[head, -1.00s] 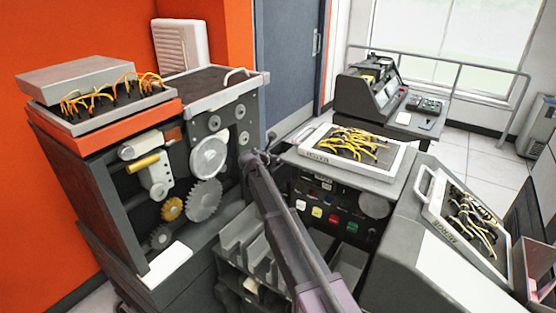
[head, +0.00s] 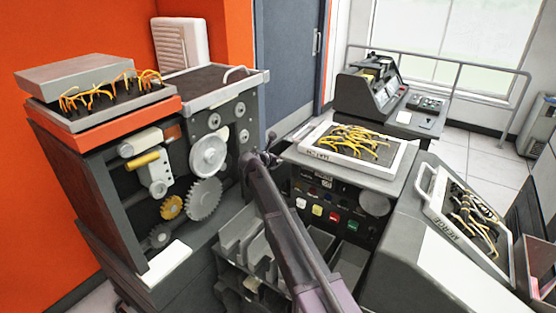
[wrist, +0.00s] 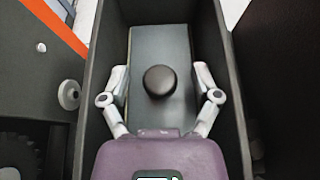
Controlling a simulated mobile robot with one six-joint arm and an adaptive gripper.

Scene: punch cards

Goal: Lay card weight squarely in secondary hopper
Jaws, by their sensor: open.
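The card weight (wrist: 160,48) is a dark grey plate with a round black knob. In the wrist view it lies inside a deep, dark-walled bin, which looks like the secondary hopper (wrist: 105,40). Its edges run roughly in line with the bin walls, with a gap at each side. My gripper (wrist: 160,70) is open, with one finger on each side of the knob and neither visibly touching it. A thin tan edge shows along the plate's left side; what lies under the plate is hidden. In the head view my gripper (head: 268,158) is small, and the weight cannot be made out.
A machine with gears (head: 205,198) stands just left of my arm. A plugboard panel (head: 352,143) lies on the cabinet to the right, and another (head: 468,212) leans further right. Grey slots (head: 240,245) sit below my arm. The bin walls leave little room beside my fingers.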

